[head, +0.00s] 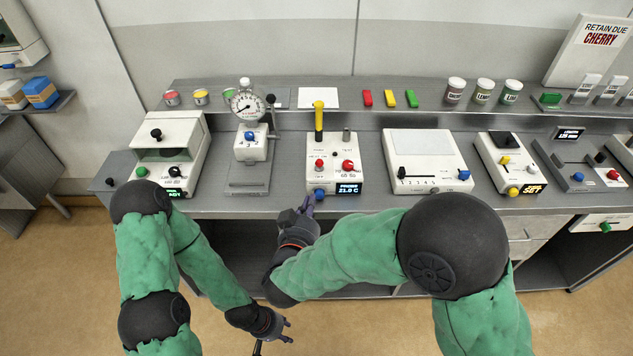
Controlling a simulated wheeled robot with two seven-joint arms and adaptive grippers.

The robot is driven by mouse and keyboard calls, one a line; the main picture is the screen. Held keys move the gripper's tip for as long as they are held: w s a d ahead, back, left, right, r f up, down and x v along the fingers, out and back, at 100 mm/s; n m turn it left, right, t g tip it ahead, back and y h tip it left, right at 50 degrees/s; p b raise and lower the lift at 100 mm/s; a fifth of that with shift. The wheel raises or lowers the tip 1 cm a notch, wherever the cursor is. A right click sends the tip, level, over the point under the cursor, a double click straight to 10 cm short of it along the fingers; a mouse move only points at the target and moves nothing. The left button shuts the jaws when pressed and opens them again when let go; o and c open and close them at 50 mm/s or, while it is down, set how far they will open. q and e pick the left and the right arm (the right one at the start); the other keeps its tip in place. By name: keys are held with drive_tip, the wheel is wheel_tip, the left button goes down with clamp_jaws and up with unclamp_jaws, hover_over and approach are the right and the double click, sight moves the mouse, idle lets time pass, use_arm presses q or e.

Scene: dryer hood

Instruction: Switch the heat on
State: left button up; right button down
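A white heating unit (325,152) stands on the middle of the bench. It has a yellow-topped post, red knobs (348,166), and a lit display (348,188) that seems to read 21.0 C. A blue knob (319,194) sits on its lower front edge, left of the display. My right gripper (309,203) is just below and beside this blue knob. I cannot tell whether it touches the knob or how far its fingers are apart. My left gripper (287,331) hangs low over the floor, away from the bench, with its fingers apart and nothing visible between them.
A dial gauge stand (249,153) and a white hooded unit (170,150) stand to the left. A white panel with a slider (425,158) and a yellow-knobbed unit (509,162) stand to the right. Jars and coloured blocks line the back shelf. The floor in front is open.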

sight(321, 165)
drive_tip(key=b+x, duration=0.3)
drive_tip(key=x, duration=1)
drive_tip(key=shift+w+d+f+b, duration=0.1)
drive_tip(key=shift+w+f+b, duration=0.05)
drive_tip(key=shift+w+b, duration=0.2)
